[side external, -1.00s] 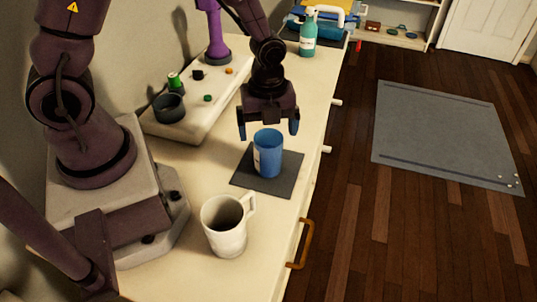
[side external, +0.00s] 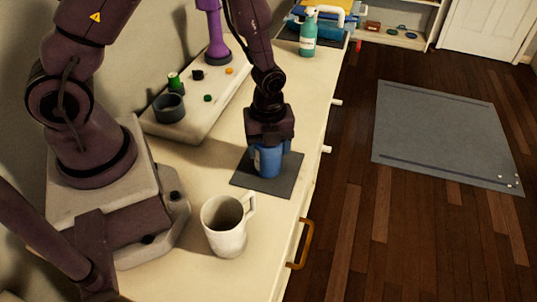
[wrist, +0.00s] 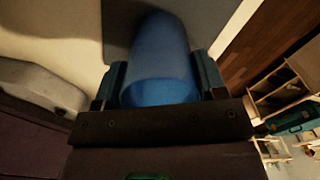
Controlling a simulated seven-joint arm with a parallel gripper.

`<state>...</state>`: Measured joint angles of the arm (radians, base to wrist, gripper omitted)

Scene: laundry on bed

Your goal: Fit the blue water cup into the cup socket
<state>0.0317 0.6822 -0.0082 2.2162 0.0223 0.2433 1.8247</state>
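The blue water cup (side external: 267,162) stands upright on a dark square mat (side external: 285,182), with a pale label on its side. My gripper (side external: 270,150) is directly above it, pointing down, with one finger on each side. In the wrist view the cup (wrist: 160,65) fills the space between the fingers, which sit close against its sides; the gripper looks shut on it. The exact contact is hard to see. A dark round open holder (side external: 169,108), which looks like the cup socket, is on a pale raised board (side external: 205,120) behind and left of the cup.
A white mug (side external: 227,228) stands nearer the camera than the mat. A green can (side external: 174,82), a purple-stemmed object (side external: 215,35) and small coloured pieces are on the board. A teal spray bottle (side external: 308,38) stands at the far end. The counter's right edge is close to the mat.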

